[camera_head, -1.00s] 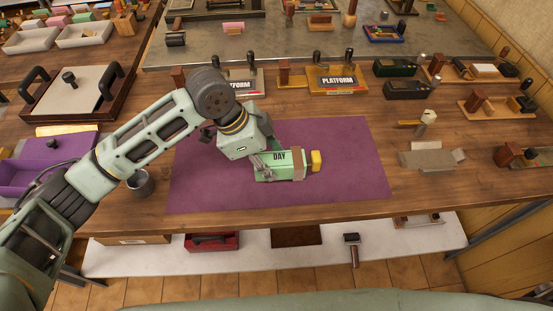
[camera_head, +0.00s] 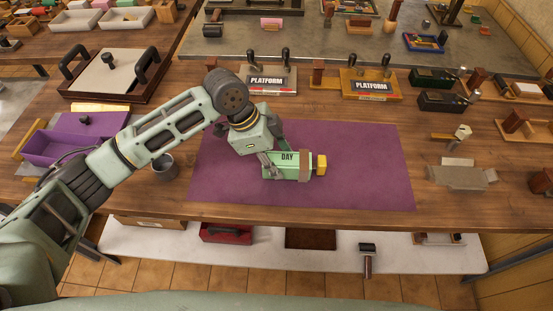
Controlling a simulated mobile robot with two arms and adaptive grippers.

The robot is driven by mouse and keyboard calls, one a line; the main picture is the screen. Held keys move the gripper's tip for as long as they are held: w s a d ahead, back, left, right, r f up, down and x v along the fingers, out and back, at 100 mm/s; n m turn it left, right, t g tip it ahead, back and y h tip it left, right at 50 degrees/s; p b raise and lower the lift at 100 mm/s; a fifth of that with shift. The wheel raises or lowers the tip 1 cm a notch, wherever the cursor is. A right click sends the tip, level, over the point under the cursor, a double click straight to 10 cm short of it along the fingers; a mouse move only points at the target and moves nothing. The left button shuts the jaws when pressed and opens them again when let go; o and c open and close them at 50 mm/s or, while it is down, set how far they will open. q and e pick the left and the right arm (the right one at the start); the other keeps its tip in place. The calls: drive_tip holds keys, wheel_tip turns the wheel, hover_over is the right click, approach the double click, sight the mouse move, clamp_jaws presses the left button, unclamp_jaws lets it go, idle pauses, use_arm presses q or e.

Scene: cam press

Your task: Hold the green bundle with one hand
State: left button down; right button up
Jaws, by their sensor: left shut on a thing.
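The green bundle (camera_head: 291,170), marked "DAY", lies on the purple mat (camera_head: 360,180). It has a brown band near its right end and a yellow block (camera_head: 320,164) at that end. My left gripper (camera_head: 268,168) reaches down from above and is shut on the left end of the green bundle. Its fingers are partly hidden by its own wrist. I cannot tell any gap between the bundle and the mat. My right gripper is not in view.
Two platform stands (camera_head: 372,86) with upright handles stand behind the mat. A grey cup (camera_head: 164,167) and a purple box (camera_head: 70,145) are at the left. A grey metal piece (camera_head: 460,175) lies at the right. The right part of the mat is clear.

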use_arm(q)
drive_tip(key=shift+f, duration=0.1)
drive_tip(key=shift+f, duration=0.6)
